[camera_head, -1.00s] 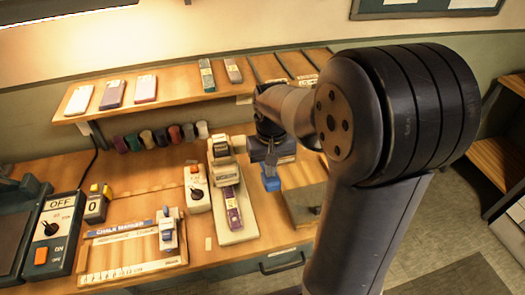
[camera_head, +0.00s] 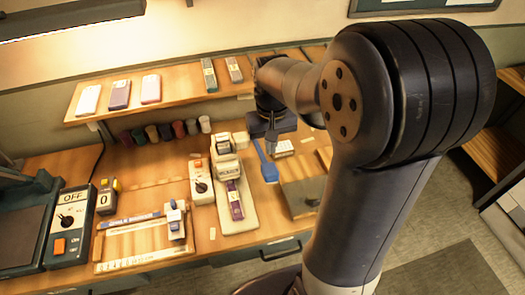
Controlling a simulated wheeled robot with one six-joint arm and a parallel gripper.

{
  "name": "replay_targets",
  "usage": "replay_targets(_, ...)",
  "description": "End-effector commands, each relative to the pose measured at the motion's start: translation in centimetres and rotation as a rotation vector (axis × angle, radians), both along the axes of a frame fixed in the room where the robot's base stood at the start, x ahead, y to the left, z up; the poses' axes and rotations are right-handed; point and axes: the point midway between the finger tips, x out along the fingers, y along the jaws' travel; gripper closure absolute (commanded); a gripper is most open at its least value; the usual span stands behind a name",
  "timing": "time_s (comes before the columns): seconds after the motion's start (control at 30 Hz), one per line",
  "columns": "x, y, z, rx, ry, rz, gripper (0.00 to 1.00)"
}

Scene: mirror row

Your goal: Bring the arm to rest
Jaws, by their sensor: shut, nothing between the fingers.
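My arm fills the right half of the view and reaches over the workbench (camera_head: 130,178). My gripper (camera_head: 270,150) hangs at its far end, pointing down, small and partly dark against the bench. It is shut and holds nothing. A blue paddle-shaped piece (camera_head: 268,172) shows just below and left of the fingers. I cannot tell whether it touches them.
A stamping device (camera_head: 226,160) stands left of my gripper, with a dial box (camera_head: 200,185) beside it. A grey-brown block (camera_head: 303,196) lies to the right. The shelf (camera_head: 185,98) with several flat boxes runs behind. An OFF switch box (camera_head: 68,222) stands left.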

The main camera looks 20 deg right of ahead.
Motion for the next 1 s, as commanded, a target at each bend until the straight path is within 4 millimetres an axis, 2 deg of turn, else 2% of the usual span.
replay_targets(0.37, 0.0, 0.0, -0.8, 0.0, 0.0, 0.0, 1.0)
replay_targets(0.8, 0.0, 0.0, -5.3, 0.0, 0.0, 0.0, 1.0)
replay_targets(1.0, 0.0, 0.0, -6.7, 0.0, 0.0, 0.0, 1.0)
